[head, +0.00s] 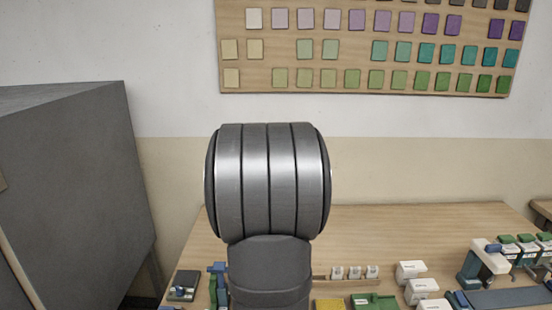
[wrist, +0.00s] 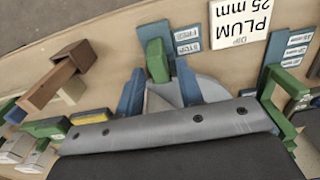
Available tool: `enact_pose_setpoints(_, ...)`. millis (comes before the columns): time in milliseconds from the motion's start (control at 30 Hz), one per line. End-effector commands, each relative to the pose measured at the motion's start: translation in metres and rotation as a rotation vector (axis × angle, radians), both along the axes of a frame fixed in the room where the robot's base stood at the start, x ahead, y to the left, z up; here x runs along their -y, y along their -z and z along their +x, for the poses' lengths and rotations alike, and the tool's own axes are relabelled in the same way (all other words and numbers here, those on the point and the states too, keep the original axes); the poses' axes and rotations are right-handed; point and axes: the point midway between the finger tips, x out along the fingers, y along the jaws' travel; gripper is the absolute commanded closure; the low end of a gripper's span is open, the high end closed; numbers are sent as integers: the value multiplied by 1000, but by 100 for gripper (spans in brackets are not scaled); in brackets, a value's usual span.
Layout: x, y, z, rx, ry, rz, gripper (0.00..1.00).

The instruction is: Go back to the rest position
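In the head view my own arm's banded metal joint fills the middle and hides part of the table behind it; my gripper does not show there. In the wrist view a grey, screwed edge with a dark body, seemingly my gripper (wrist: 165,130), spans the bottom.
The wooden table (head: 400,225) has a clear back strip. A white-and-blue device (head: 483,262) and small white boxes (head: 411,270) stand right. A grey cabinet (head: 70,190) stands left. An upside-down "PLUM 25 mm" sign (wrist: 240,20) and a brown bracket (wrist: 57,80) show in the wrist view.

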Motion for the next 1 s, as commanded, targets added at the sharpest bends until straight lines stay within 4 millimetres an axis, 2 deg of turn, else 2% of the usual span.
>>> enact_pose_setpoints(167, 0, -5, -8, 3, 0, 0, 66)
enact_pose_setpoints(667, 0, -74, -8, 5, 0, 0, 66)
enact_pose_setpoints(700, 0, -62, -10, -6, 0, 0, 66)
enact_pose_setpoints(1000, 0, -17, -10, -5, 0, 0, 66)
